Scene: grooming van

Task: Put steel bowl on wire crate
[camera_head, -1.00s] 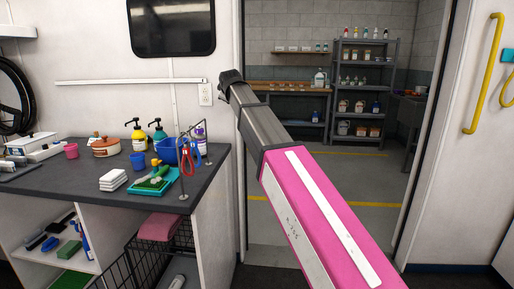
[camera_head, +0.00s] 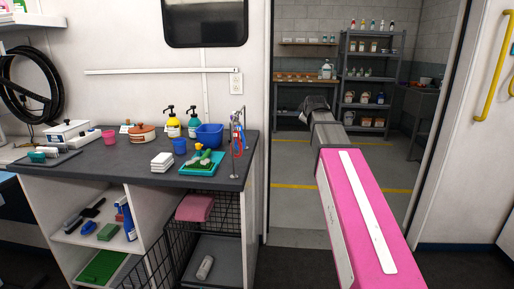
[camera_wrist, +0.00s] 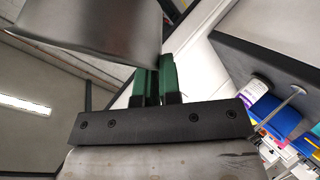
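The steel bowl (camera_wrist: 90,28) fills the upper left of the wrist view, its smooth metal side close to the camera. My gripper (camera_wrist: 155,75) has green fingers nearly together at the bowl's edge, and they appear closed on its rim. In the head view my gripper (camera_head: 312,103) is a small dark shape at the far end of my arm, in front of the doorway; I cannot make out the bowl there. The black wire crate (camera_head: 228,215) stands under the right end of the counter, with a folded pink towel (camera_head: 195,207) at its top.
The dark counter (camera_head: 120,175) holds a blue tub (camera_head: 209,135), bottles, white cloths (camera_head: 162,162) and a teal tray (camera_head: 202,163). A thin metal post (camera_head: 238,150) stands at its right end. A wire door panel (camera_head: 150,268) stands out at the front. The doorway floor is clear.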

